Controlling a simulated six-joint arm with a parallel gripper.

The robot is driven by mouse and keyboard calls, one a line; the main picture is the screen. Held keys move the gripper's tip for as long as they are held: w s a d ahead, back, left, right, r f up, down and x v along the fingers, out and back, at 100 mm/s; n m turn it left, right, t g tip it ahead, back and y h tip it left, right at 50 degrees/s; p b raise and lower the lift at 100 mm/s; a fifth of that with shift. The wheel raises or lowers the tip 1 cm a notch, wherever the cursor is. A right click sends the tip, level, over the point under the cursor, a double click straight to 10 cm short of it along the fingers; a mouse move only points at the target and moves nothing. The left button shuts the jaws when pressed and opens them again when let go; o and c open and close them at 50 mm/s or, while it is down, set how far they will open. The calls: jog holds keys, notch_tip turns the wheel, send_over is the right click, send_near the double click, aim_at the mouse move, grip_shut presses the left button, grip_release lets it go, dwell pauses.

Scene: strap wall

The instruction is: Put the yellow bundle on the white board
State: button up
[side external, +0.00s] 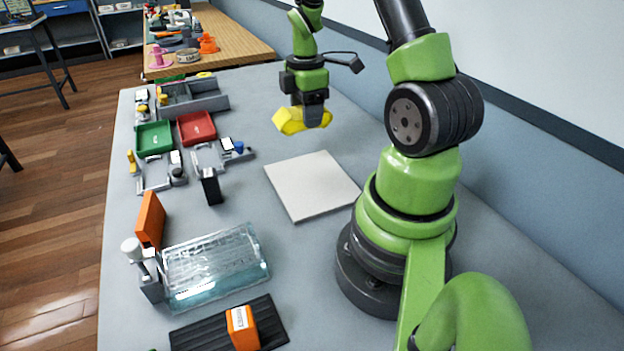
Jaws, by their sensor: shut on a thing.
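The yellow bundle (290,121) is held in the air by my gripper (311,115), which is shut on it. The bundle hangs above the table, behind the white board as seen in the side external view. The white board (312,186) lies flat on the grey table near the middle, and its visible top is bare. The fingertips are partly hidden by the bundle.
Green (154,138) and red (196,128) trays stand at the left. A small black block (211,188) stands left of the board. A clear box (215,264), an orange block (150,220) and a black ribbed mat (273,316) are nearer the camera. A wall runs along the right.

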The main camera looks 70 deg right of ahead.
aim_at(316, 179)
jog(key=s+a, duration=0.3)
jog(key=a, duration=0.1)
jog(key=f, duration=0.9)
jog(key=shift+s+f, duration=0.25)
jog(key=shift+f, duration=0.15)
jog(key=shift+f, duration=0.15)
jog(key=o, duration=0.9)
